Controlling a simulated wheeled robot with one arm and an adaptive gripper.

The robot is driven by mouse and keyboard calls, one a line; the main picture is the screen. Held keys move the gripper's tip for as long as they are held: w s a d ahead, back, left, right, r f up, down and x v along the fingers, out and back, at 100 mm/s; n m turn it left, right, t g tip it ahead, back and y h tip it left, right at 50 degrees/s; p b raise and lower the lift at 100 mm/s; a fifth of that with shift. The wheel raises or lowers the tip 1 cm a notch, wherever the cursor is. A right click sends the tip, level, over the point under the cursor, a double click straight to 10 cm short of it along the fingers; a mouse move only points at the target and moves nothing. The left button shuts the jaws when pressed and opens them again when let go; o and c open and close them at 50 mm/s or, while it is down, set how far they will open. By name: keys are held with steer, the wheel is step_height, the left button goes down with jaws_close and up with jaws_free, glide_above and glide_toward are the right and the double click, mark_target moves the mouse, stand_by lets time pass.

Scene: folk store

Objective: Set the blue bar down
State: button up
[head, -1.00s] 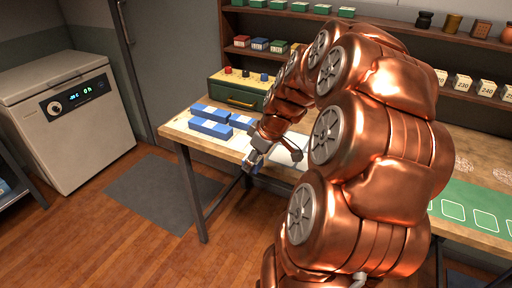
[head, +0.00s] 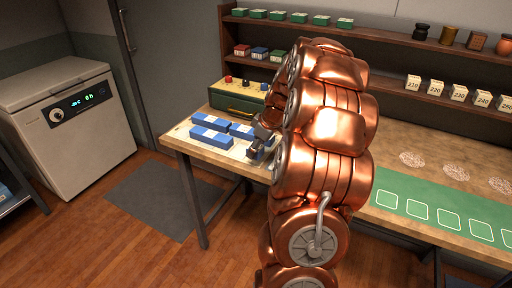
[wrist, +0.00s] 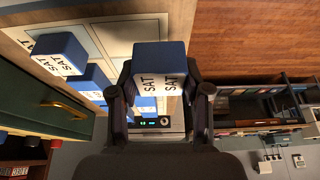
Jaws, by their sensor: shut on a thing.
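My gripper (wrist: 160,92) is shut on a blue bar (wrist: 158,54) with a white label reading SAT. In the head view my gripper (head: 260,146) is over the front of the white sheet, right of the other blue bars; my arm largely hides the held bar there. I cannot tell whether it touches the sheet. Three other blue bars lie on the sheet: one at the back (head: 211,122), one in front (head: 211,138) and one to the right (head: 241,130). The white sheet (head: 232,152) has outlined cells, seen in the wrist view (wrist: 128,33).
A green chest with a gold handle (head: 238,103) stands behind the bars. The wooden table's (head: 205,155) front edge is close to my gripper. A green mat with outlined squares (head: 445,213) lies to the right. Shelves with small boxes (head: 436,88) are at the back.

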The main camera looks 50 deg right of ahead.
steer(key=shift+w+d+f+p, duration=0.2)
steer(key=shift+w+d+p, duration=0.2)
steer(key=shift+w+d, duration=0.95)
steer(key=shift+d, duration=0.15)
steer(key=shift+w+d, duration=0.1)
steer(key=shift+w, duration=0.05)
step_height(320, 180, down, 3)
steer(key=shift+f+p, duration=0.15)
steer(key=shift+p, duration=0.7)
steer(key=shift+f, duration=0.1)
steer(key=shift+f+b, duration=0.2)
steer(key=shift+b, duration=0.1)
steer(key=o, duration=1.1)
steer(key=shift+r, duration=0.2)
